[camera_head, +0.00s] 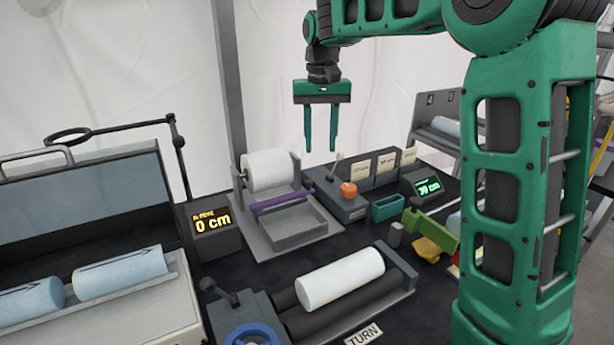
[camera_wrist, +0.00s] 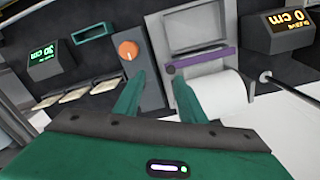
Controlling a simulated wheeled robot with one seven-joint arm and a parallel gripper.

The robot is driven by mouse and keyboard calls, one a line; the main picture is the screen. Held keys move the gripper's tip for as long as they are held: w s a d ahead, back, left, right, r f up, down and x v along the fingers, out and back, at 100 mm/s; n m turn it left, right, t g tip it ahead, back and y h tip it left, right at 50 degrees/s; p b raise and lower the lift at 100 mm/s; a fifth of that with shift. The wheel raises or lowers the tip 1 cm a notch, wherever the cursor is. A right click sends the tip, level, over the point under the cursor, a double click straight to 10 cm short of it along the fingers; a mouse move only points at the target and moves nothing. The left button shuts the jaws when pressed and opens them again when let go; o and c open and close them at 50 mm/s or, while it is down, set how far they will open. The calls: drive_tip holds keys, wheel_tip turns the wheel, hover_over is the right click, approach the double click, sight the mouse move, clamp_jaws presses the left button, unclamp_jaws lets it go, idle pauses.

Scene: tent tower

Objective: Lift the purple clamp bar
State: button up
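The purple clamp bar (camera_head: 280,200) lies across a grey holder below the white roll (camera_head: 268,170) in the head view. It also shows in the wrist view (camera_wrist: 205,60), running across the grey holder beside the white roll (camera_wrist: 220,92). My gripper (camera_head: 321,148) hangs above the bench, fingers pointing down, to the right of and above the bar. Its two green fingers are apart with nothing between them. In the wrist view the fingers (camera_wrist: 160,80) point toward the gap between the orange-knobbed box and the holder, with the right fingertip close to the bar's left end in the picture.
A grey box with an orange knob (camera_head: 348,189) and a lever stands right of the holder. A display (camera_head: 212,220) reads 0 cm. A white roll on rollers (camera_head: 340,279) sits in front. A case (camera_head: 168,305) with blue rolls is at left. A green bin (camera_head: 387,207) lies right.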

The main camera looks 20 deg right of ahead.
sight(308, 181)
drive_tip(key=f, duration=0.3)
drive_tip(key=w+a+f, duration=0.1)
drive_tip(key=f, duration=0.3)
drive_tip(key=w+a+f, duration=0.1)
drive_tip(key=f, duration=0.2)
drive_tip(key=shift+a+f, duration=0.2)
drive_tip(key=shift+f, duration=0.15)
clamp_jaws()
